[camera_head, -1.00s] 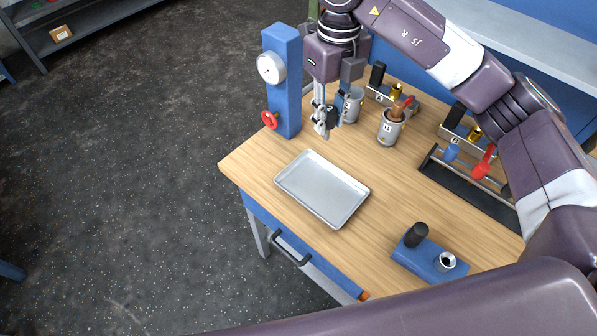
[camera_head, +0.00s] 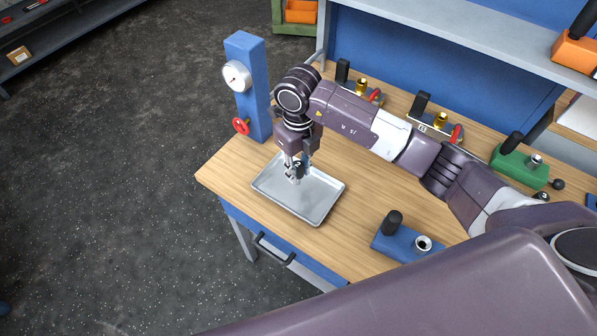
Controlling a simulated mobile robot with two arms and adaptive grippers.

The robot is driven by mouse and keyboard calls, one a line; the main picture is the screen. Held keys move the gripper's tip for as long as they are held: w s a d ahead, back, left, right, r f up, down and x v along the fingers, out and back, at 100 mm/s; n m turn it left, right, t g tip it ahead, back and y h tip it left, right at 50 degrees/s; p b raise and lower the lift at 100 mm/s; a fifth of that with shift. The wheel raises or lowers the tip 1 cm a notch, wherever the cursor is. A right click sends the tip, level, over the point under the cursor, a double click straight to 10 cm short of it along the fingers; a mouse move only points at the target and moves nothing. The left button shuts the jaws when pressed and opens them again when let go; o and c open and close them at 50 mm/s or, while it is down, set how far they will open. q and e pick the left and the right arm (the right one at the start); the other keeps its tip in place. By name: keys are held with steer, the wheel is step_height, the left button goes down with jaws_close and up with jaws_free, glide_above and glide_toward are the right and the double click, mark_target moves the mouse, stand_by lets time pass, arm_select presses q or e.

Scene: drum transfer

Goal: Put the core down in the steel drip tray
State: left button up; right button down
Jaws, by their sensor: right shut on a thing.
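The steel drip tray (camera_head: 324,207), a shallow grey rectangular pan, lies on the wooden bench near its front left corner. My right gripper (camera_head: 293,175) points down over the back left part of the tray. It is shut on the core (camera_head: 299,167), a small dark piece with a pale mark, largely covered by the fingers. Whether the core touches the tray floor I cannot tell. My left gripper is not in view.
A blue post with a gauge (camera_head: 247,90) and red handwheel stands left behind the tray. A blue block (camera_head: 398,243) with a black knob is to the right, a green block (camera_head: 520,166) farther right. My right arm hides part of the bench.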

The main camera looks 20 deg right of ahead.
step_height(320, 180, down, 2)
steer(key=shift+a+f, duration=0.1)
steer(key=shift+f, duration=0.15)
steer(key=c, duration=1.7)
jaws_free()
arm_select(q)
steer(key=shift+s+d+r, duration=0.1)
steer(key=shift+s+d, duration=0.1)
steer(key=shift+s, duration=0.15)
arm_select(e)
steer(key=shift+o, duration=0.2)
steer(key=shift+r, duration=0.25)
steer(key=shift+w+r, duration=0.15)
steer(key=shift+r, duration=0.2)
arm_select(q)
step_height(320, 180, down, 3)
steer(key=b, duration=0.3)
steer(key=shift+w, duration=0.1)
arm_select(e)
step_height(320, 180, up, 11)
steer(key=shift+r, duration=0.1)
